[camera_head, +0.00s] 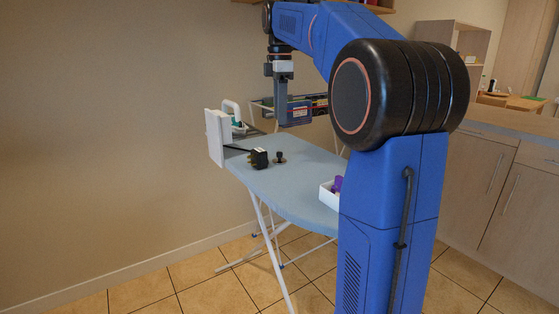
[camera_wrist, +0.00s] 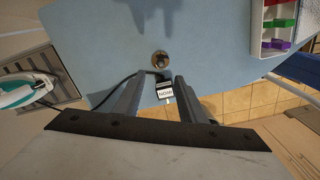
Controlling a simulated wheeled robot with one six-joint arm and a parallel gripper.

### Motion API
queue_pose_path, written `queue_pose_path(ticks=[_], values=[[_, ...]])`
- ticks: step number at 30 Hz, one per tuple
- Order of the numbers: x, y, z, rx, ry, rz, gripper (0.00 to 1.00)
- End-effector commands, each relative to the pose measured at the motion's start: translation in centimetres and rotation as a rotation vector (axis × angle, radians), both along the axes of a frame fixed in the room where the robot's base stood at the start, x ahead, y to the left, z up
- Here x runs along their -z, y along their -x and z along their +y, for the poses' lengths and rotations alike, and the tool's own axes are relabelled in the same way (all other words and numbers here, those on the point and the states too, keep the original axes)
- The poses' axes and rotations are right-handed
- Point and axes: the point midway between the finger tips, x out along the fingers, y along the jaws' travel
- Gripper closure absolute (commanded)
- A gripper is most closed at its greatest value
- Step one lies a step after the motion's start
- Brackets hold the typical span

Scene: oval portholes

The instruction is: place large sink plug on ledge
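A dark round plug with a knob on top (camera_head: 279,158) stands on the light blue ironing board (camera_head: 300,188). In the wrist view this plug (camera_wrist: 160,60) lies just beyond my fingertips, on the board. My gripper (camera_wrist: 160,77) points down with its two fingers apart and nothing held between them. In the head view my gripper (camera_head: 284,112) hangs above the board, over the plug. A black mains plug with a white label (camera_head: 259,158) lies beside the round plug; it shows between my fingers in the wrist view (camera_wrist: 165,91). I cannot make out which surface is the ledge.
A white panel (camera_head: 218,138) stands at the board's left end, near an iron (camera_wrist: 15,94) on a striped rest. A white tray (camera_wrist: 258,30) holds coloured items. The board's middle is clear.

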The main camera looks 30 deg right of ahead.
Motion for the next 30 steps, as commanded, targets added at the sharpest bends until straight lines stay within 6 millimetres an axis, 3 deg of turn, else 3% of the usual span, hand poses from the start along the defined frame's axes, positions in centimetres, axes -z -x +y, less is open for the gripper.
queue_pose_path(ticks=[9,17,24,30], values=[[5.1,0.0,0.0,-0.001,-0.001,0.002,0.63],[6.6,0.0,0.1,-0.001,0.0,0.001,0.63],[9.8,0.1,0.3,-0.002,-0.001,0.002,0.63],[11.2,0.1,0.3,-0.001,0.0,0.0,0.63]])
